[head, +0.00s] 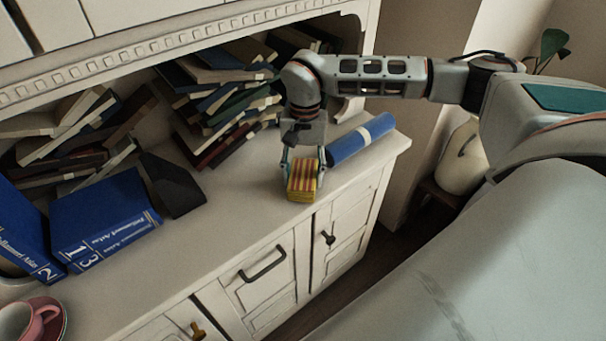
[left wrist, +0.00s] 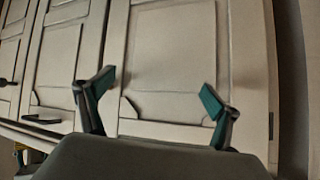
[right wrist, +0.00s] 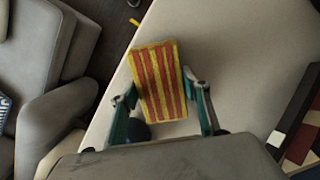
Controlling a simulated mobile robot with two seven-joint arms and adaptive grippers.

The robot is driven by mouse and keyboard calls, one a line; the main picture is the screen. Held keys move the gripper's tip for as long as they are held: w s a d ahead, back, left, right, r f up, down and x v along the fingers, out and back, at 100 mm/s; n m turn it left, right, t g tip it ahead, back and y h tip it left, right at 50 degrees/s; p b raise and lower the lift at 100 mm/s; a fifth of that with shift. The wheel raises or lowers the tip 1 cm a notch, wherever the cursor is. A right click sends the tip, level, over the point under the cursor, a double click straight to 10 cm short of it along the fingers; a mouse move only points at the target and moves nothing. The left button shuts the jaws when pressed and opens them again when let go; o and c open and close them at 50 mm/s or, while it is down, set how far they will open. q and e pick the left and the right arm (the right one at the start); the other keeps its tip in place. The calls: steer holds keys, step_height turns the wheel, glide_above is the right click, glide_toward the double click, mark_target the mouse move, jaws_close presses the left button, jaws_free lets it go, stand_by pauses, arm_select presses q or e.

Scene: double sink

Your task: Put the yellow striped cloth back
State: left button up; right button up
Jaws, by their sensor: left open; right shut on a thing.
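The yellow striped cloth (head: 301,184) is a folded block with red stripes, at the right part of the white cabinet top (head: 244,200). My right gripper (head: 305,160) is above it with its fingers on either side, shut on it. In the right wrist view the cloth (right wrist: 160,82) sits between the two fingertips of the right gripper (right wrist: 164,98). I cannot tell whether the cloth touches the surface. My left gripper (left wrist: 155,98) is open and empty in front of pale cabinet doors; it is not in the head view.
A blue roll (head: 361,140) lies just right of the cloth. Piled books (head: 222,112) stand behind. Blue volumes (head: 104,219), a black object (head: 170,184) and a pink cup (head: 28,322) on a saucer are to the left. The top's front strip is clear.

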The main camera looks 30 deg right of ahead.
mark_target(304, 169)
steer(key=o, duration=1.1)
steer(key=shift+f, duration=0.1)
steer(key=r, duration=0.4)
steer(key=w+r, duration=0.1)
steer(key=r, duration=0.3)
steer(key=d+r+p, duration=0.1)
steer(key=r, duration=0.3)
steer(key=shift+w+d+r, duration=0.1)
steer(key=shift+w, duration=0.1)
steer(key=shift+s, duration=0.1)
